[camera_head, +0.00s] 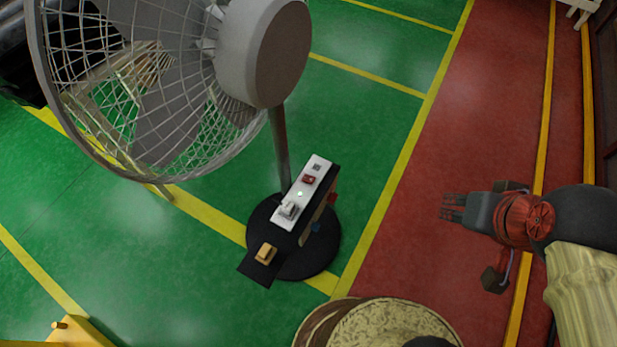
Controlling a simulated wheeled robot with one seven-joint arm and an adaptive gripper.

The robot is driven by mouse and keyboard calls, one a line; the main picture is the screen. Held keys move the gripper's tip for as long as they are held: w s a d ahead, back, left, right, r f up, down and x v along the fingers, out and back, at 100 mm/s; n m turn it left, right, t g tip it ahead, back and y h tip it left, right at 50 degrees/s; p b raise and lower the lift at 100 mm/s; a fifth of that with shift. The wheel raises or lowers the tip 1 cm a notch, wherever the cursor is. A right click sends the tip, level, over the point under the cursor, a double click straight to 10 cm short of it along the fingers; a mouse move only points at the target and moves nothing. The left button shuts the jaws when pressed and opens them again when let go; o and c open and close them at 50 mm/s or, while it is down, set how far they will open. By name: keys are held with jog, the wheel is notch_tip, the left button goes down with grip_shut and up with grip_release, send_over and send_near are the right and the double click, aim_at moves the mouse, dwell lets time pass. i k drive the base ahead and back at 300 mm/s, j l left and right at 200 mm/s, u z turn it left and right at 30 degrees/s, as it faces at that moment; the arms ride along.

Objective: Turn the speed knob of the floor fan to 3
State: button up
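The floor fan (265,50) stands at upper left, its pole rising from a round black base (325,243). A narrow control box on the base has a white top panel (319,164). On the panel are a light grey knob-like part (289,209), a small red part (309,180) and a small grey square (317,168). Which one is the speed knob, and its setting, I cannot read. My gripper (443,207) is at the right over the red floor, pointing left, well apart from the box and touching nothing visible. Its finger opening is too small to tell.
A yellow part (266,253) sits on a black plate at the box's near end. Small red (332,198) and blue (316,228) parts show on its right side. A yellow object (75,333) is at lower left. The space between gripper and box looks clear.

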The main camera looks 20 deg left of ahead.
aim_at(315, 226)
jog(key=u, duration=1)
